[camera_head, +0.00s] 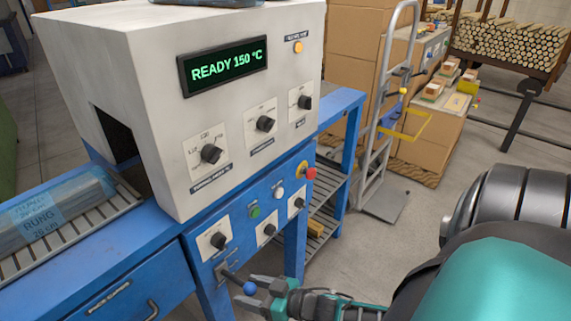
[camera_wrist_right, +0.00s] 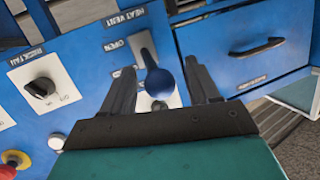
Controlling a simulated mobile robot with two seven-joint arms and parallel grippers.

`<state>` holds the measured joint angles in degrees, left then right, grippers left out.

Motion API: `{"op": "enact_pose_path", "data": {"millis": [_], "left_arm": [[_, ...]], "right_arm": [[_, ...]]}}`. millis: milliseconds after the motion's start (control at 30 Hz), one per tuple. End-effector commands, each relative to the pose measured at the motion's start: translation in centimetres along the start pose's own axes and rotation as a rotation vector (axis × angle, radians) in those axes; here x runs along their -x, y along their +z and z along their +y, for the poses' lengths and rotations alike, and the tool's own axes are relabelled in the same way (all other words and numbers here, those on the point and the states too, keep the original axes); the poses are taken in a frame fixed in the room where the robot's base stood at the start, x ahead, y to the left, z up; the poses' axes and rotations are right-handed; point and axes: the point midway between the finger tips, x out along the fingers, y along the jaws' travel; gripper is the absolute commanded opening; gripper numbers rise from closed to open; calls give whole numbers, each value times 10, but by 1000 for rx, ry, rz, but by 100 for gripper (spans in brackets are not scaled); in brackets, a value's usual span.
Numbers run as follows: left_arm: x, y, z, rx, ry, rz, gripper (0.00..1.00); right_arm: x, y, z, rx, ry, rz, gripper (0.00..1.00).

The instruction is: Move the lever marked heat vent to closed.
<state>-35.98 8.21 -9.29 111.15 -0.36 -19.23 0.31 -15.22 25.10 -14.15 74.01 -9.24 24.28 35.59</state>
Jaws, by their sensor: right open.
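The heat vent lever has a dark shaft and a blue ball knob (camera_head: 249,288) low on the blue front panel. In the right wrist view the knob (camera_wrist_right: 159,83) sits between the two fingers, and the shaft leaves its pale plate near the OPEN label (camera_wrist_right: 114,44). The HEAT VENT label (camera_wrist_right: 125,17) is above. My right gripper (camera_head: 254,288) is open, with one finger on each side of the knob; I cannot tell whether either touches it. The plate's other end is partly hidden by the knob and a finger. My left gripper is not in view.
Dials (camera_head: 218,240), a green button (camera_head: 254,211) and a red stop button (camera_head: 309,173) are on the same panel. A drawer with a handle (camera_wrist_right: 258,47) is beside the lever. The display (camera_head: 224,67) reads READY 150 °C. A hand truck (camera_head: 380,130) stands behind.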

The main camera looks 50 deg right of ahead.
Motion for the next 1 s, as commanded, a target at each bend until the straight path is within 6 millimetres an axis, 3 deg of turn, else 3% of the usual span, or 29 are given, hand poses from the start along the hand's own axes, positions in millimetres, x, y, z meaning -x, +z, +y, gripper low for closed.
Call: {"op": "enact_pose_path", "data": {"millis": [300, 500, 933, 1000], "left_arm": [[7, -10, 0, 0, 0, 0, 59], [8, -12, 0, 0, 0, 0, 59], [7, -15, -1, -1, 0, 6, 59], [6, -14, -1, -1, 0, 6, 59]], "right_arm": [[69, -1, -1, -2, -2, -3, 60], [98, -1, -1, 0, -3, 1, 60], [108, -1, -1, 0, -3, 3, 60], [107, 0, -1, 5, -4, 6, 54]]}}
